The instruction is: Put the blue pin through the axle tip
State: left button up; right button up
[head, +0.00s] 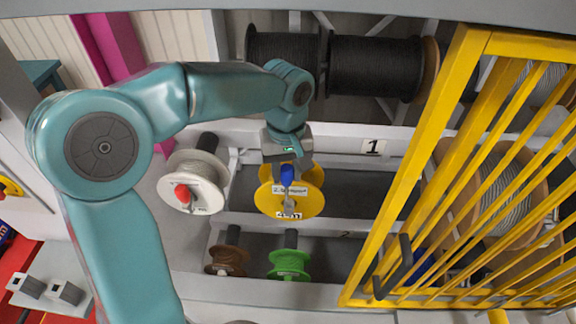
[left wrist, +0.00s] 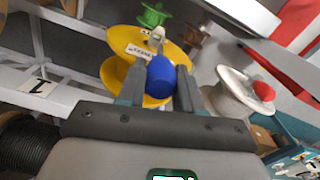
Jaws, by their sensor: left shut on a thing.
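My left gripper (head: 287,172) is shut on the blue pin (head: 287,175) in front of the yellow reel (head: 268,203). In the left wrist view the blue pin (left wrist: 172,78) sits between the two fingers, and the yellow reel (left wrist: 118,78) is just beyond it. A grey axle tip (head: 289,206) shows at the yellow reel's middle, just below the pin in the head view; it also shows in the left wrist view (left wrist: 157,36). Whether the pin touches the axle tip I cannot tell. My right gripper is not in view.
A white reel (head: 193,188) with a red pin (head: 183,194) is at left. Brown (head: 228,261) and green (head: 289,264) reels are on the lower row. A yellow barred gate (head: 440,190) stands at right. Black reels (head: 372,67) are above.

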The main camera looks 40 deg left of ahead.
pick_arm(q)
jog(key=shift+w+d+f+b, duration=0.15)
jog(key=shift+f+b, duration=0.1)
jog(key=shift+f, duration=0.2)
jog(key=shift+d+f+b, duration=0.15)
jog(key=shift+f+b, duration=0.1)
jog(key=shift+f, duration=0.2)
jog(key=shift+w+f, duration=0.1)
jog(key=shift+f, duration=0.3)
jog(key=shift+a+f+b, duration=0.25)
jog(key=shift+f+b, duration=0.4)
jog(key=shift+b, duration=0.1)
jog(key=shift+d+f+b, duration=0.2)
jog(key=shift+f+b, duration=0.35)
notch_tip(320, 180, down, 4)
jog(key=b, duration=0.3)
jog(key=shift+a+f, duration=0.1)
